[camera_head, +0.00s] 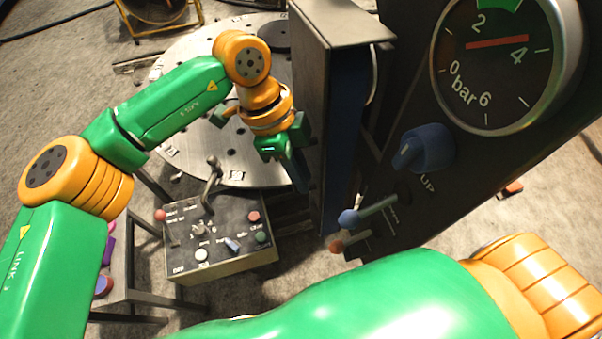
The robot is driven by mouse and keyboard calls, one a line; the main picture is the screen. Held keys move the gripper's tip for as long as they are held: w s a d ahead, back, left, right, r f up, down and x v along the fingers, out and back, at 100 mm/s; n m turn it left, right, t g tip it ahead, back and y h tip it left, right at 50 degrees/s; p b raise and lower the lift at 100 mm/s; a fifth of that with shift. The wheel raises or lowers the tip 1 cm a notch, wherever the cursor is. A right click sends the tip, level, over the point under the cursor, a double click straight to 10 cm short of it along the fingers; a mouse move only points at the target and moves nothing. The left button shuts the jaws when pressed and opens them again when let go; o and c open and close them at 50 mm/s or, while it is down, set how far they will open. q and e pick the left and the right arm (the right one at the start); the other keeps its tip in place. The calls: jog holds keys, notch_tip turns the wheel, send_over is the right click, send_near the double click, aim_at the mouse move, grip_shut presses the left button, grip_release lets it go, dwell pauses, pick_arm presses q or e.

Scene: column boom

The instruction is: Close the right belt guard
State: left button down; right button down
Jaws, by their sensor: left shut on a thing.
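A tall guard panel (312,85), grey on its outer face and dark blue on its inner side, stands near the middle, beside the dark gauge column. I take it to be the right belt guard. It stands swung out, with a gap between it and the column. My left gripper (301,178) is at the lower part of the panel's left face, pointing down, its fingers shut on a part of the guard. The exact grip point is hidden by the fingers. My right arm crosses the bottom; its gripper is out of view.
The column carries a round bar gauge (508,62), a blue knob (424,149), a blue-tipped lever (349,218) and a red-tipped lever (337,246). A control box (222,238) with buttons and a lever stands below my left gripper. A perforated round plate (180,140) lies behind.

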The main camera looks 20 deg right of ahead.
aim_at(316, 122)
pick_arm(q)
jog(key=shift+w+r, duration=0.15)
jog(key=c, duration=1.1)
grip_release()
jog(key=shift+o, duration=1.1)
jog(key=shift+w+d, duration=0.1)
jog(key=shift+w, duration=0.1)
jog(key=b+v, duration=0.2)
jog(key=v, duration=0.4)
jog(key=shift+a+r, duration=0.3)
jog(key=shift+r, duration=0.05)
